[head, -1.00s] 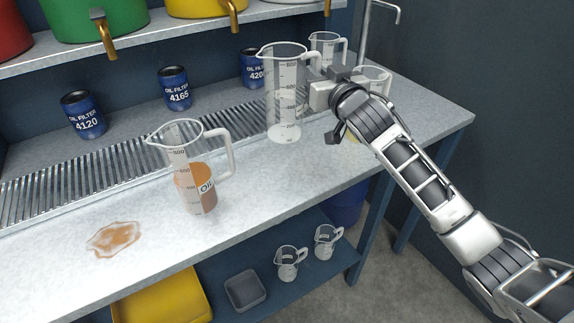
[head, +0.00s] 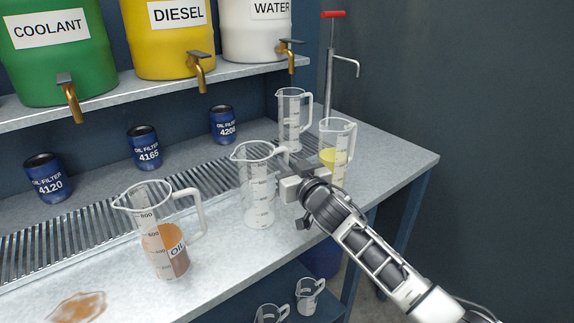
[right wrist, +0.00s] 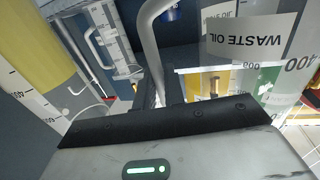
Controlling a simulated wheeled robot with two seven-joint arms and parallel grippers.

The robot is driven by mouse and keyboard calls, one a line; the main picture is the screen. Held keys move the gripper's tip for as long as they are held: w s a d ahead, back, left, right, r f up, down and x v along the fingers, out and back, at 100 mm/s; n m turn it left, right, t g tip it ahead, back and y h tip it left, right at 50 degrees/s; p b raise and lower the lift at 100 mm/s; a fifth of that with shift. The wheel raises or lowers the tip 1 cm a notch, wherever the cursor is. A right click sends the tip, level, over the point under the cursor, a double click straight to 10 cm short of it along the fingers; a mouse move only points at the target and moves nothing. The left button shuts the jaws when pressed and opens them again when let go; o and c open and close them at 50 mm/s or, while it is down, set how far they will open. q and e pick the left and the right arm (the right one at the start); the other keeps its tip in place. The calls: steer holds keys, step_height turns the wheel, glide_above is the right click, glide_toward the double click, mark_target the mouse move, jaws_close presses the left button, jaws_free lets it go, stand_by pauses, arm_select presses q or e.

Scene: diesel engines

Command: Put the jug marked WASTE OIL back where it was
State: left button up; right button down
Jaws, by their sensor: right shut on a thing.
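The clear jug (head: 257,195) in the middle of the head view looks empty. In the right wrist view its wall carries the label WASTE OIL (right wrist: 258,38). My right gripper (head: 288,172) is shut on this jug's handle, on the jug's right side. The jug is upright over the bench's front part; I cannot tell whether its base touches the top. The label does not show in the head view. My left gripper is not in view.
A jug with yellow liquid (head: 338,140) and a clear jug (head: 290,120) stand just behind my gripper. A jug of brown oil (head: 165,250) stands left, near a brown spill (head: 78,307). The bench top (head: 215,235) is clear between the oil jug and the held jug.

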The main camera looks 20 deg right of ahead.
steer(key=shift+f, duration=0.1)
steer(key=c, duration=1.5)
jaws_free()
steer(key=shift+s, duration=0.1)
steer(key=s+d, duration=0.2)
steer(key=s, duration=1)
steer(key=s+a+f+g, duration=0.3)
steer(key=s+f, duration=0.8)
steer(key=s+a+f+g, duration=0.4)
steer(key=s+f, duration=0.7)
steer(key=s, duration=0.1)
steer(key=shift+f+n+g, duration=0.25)
steer(key=shift+n+g, duration=0.05)
steer(key=shift+n, duration=0.1)
steer(key=shift+s, duration=0.1)
